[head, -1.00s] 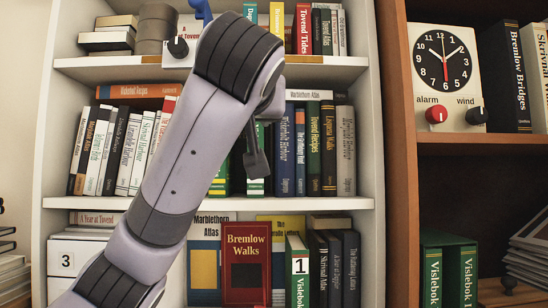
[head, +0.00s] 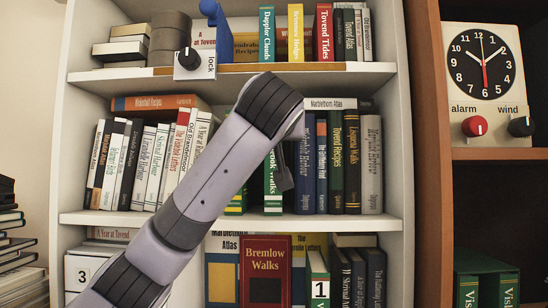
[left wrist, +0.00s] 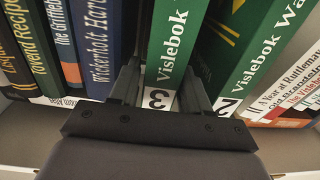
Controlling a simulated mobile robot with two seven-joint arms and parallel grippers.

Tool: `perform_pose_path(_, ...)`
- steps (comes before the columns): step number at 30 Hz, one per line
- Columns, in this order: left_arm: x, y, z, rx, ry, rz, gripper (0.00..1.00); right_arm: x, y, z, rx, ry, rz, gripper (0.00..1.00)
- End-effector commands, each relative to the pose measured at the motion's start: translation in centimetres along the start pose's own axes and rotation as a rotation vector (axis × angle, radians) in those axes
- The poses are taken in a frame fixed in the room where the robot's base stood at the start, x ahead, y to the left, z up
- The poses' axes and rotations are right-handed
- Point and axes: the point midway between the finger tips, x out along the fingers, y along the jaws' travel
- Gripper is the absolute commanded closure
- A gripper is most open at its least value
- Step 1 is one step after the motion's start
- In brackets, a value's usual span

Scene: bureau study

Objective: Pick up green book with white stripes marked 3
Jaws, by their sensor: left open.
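The green book with white lettering marked 3 (left wrist: 172,45) stands upright in the left wrist view, its white number label near my gripper. My left gripper (left wrist: 160,95) is open, with one finger on each side of this book's spine; I cannot tell whether they touch it. In the head view, a green book with white lettering and white bands (head: 272,195) stands on the middle shelf beside my left gripper (head: 284,178). My arm hides its upper part and its number. My right gripper is not in view.
A wider green book marked 2 (left wrist: 262,50) stands right of it in the wrist view; a blue book (left wrist: 95,45) is to the left. A green book marked 1 (head: 319,288) is on the lower shelf. Shelf boards (head: 340,221) lie above and below.

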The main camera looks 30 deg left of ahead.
Motion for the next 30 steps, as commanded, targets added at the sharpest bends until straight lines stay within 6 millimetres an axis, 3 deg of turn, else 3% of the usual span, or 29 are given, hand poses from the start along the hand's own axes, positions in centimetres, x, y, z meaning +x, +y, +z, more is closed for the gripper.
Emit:
perform_pose_path(6, 2.9, -0.1, -0.2, 0.002, -0.002, -0.003, 0.53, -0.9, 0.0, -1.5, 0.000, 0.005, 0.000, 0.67)
perform_pose_path(14, 3.2, 0.0, 0.0, 0.000, -0.001, -0.001, 0.53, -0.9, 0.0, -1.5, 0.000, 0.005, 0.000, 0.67)
perform_pose_path(15, 3.2, 0.0, -0.1, 0.000, -0.001, -0.001, 0.56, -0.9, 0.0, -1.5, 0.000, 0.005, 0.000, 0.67)
perform_pose_path(19, 3.2, 0.0, -0.1, 0.000, -0.001, -0.001, 0.99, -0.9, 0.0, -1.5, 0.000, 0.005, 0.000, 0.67)
perform_pose_path(30, 3.2, 0.0, -0.1, 0.000, -0.001, -0.001, 1.00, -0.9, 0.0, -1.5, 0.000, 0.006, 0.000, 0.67)
